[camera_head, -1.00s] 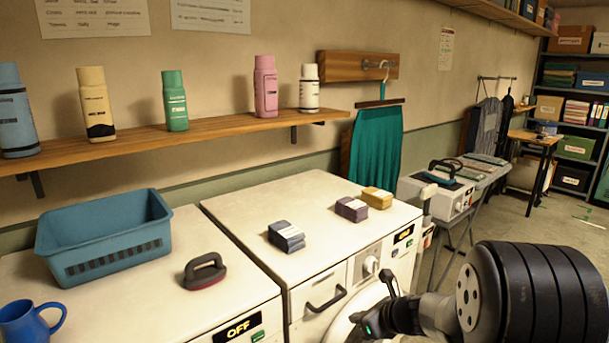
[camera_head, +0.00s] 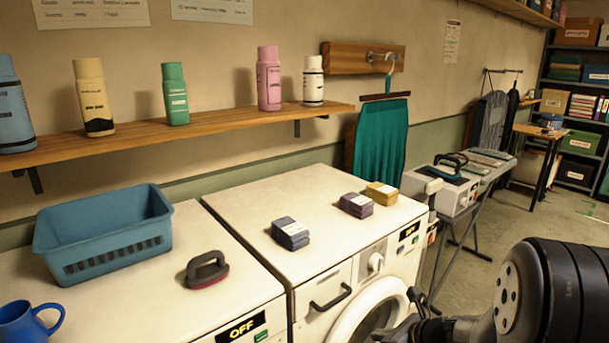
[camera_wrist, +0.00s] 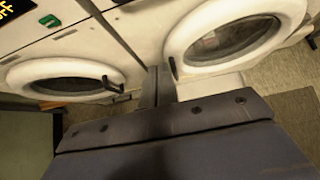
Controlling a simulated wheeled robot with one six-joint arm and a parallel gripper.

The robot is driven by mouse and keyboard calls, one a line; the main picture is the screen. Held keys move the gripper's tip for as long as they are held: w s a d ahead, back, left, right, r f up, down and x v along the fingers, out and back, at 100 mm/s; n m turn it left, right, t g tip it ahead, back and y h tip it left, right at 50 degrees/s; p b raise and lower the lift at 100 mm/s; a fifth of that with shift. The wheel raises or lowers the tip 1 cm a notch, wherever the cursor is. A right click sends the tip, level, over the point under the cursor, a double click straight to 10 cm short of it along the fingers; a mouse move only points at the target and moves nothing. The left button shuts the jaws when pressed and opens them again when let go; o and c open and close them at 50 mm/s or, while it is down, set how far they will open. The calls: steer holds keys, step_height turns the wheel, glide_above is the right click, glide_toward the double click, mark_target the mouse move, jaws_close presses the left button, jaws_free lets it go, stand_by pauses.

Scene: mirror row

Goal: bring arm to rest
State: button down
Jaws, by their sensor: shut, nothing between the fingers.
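My arm (camera_head: 545,290) is at the lower right of the head view, in front of the right washing machine. Its far end runs down to the picture's bottom edge, so the fingers are not clear there. In the wrist view, the dark body of my gripper (camera_wrist: 158,76) fills the bottom. Its fingers are shut, with nothing between them, and point toward the two machine fronts. No object is held.
A blue basket (camera_head: 105,245), a brush (camera_head: 206,270) and a blue mug (camera_head: 22,325) sit on the left one. A bottle shelf (camera_head: 215,130) hangs above. Floor shows at right.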

steer(key=s+d+r, duration=0.3)
steer(key=s+d, duration=0.5)
steer(key=s, duration=0.2)
steer(key=shift+s+d, duration=0.25)
steer(key=shift+s, duration=0.05)
